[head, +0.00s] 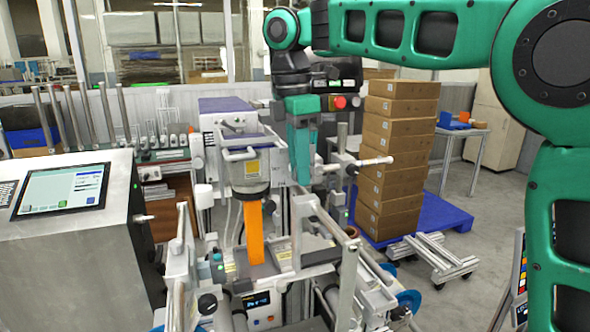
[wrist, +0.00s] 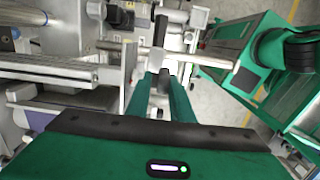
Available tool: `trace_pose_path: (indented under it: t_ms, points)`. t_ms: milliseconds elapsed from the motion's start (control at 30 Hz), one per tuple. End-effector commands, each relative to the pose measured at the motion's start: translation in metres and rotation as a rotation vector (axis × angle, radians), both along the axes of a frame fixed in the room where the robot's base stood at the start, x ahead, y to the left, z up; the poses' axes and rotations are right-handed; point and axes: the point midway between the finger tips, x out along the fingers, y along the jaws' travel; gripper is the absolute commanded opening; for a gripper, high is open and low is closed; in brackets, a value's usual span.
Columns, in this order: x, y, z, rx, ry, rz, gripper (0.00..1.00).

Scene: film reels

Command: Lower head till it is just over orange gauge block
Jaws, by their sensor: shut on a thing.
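The orange gauge block (head: 256,235) stands upright on the machine bed in the head view. The pale head (head: 250,168) with a yellow label is above it. In the picture the head's dark lower edge meets the block's top; I cannot tell whether there is a gap. My gripper (head: 303,180) points down to the right of the head. In the wrist view my gripper (wrist: 161,98) has its two green fingers around a dark handle piece (wrist: 163,82) by a pale cross rod (wrist: 215,62). The fingers hide most of the held part. The block is not discernible in the wrist view.
A white rod (head: 375,162) sticks out right of my gripper. Stacked cartons (head: 395,150) stand on a blue pallet (head: 440,215) behind. A control screen (head: 62,190) is at the left. Metal rails (head: 335,225) and rollers crowd the machine's front.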

Motion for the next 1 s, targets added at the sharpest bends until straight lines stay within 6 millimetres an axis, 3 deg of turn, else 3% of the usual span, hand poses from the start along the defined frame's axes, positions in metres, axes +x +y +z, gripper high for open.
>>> trace_pose_path:
  t_ms: [1000]
  points:
    - [-0.0030,0.0003,0.0005,-0.231,-0.059,-0.002,0.00]
